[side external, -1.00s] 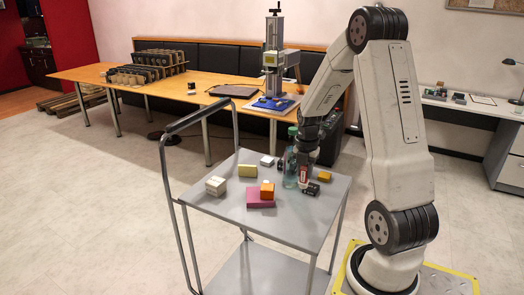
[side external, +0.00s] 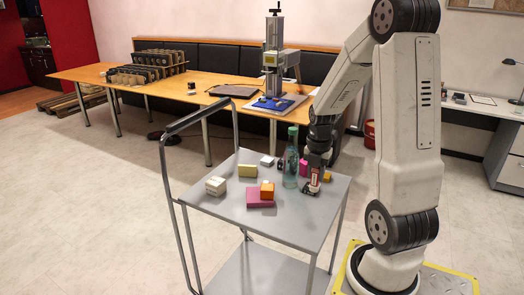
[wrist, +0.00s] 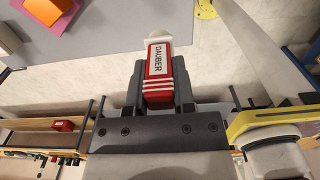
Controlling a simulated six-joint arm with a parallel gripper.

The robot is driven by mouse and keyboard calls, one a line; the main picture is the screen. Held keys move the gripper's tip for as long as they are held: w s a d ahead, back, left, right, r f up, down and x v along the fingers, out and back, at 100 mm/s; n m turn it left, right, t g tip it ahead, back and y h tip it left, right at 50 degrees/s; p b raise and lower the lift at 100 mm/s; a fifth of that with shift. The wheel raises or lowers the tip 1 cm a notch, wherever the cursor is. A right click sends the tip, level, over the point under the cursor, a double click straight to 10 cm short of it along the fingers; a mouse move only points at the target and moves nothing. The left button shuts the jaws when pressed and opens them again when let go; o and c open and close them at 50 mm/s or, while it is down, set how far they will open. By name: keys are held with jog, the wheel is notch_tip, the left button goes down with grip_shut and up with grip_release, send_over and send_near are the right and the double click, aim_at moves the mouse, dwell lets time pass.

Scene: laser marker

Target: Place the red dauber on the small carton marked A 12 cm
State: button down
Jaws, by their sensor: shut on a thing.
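My gripper (wrist: 158,88) is shut on the red dauber (wrist: 158,68), which has a white tip and a white DAUBER label. In the side view the gripper (side external: 316,168) holds the dauber (side external: 314,180) upright near the right side of the grey cart. A dark object (side external: 308,190) shows at its foot; I cannot tell whether they touch. A cream carton (side external: 215,186) stands at the cart's left and a smaller white box (side external: 267,161) at its back. I cannot read an A on either, so I cannot tell which is the marked carton.
A green-capped bottle (side external: 291,160) stands just left of the gripper. An orange block (side external: 267,190) sits on a magenta box (side external: 258,200).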

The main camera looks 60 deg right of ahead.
jog(key=shift+w, duration=0.1)
jog(key=shift+w+d+r, duration=0.1)
jog(key=shift+w+r, duration=0.05)
jog(key=shift+w, duration=0.35)
jog(key=w+a+r, duration=0.2)
jog(key=w, duration=0.9)
jog(key=w+a+r, duration=0.3)
jog(key=w, duration=0.8)
jog(key=shift+a, duration=0.2)
jog(key=w+d+f, duration=0.2)
jog(key=w+f, duration=0.2)
jog(key=w, duration=0.2)
jog(key=w+d+f, duration=0.2)
jog(key=w+f, duration=0.3)
jog(key=w, duration=0.1)
jog(key=shift+w+d+f, duration=0.25)
jog(key=shift+w+d, duration=0.05)
jog(key=shift+w, duration=0.05)
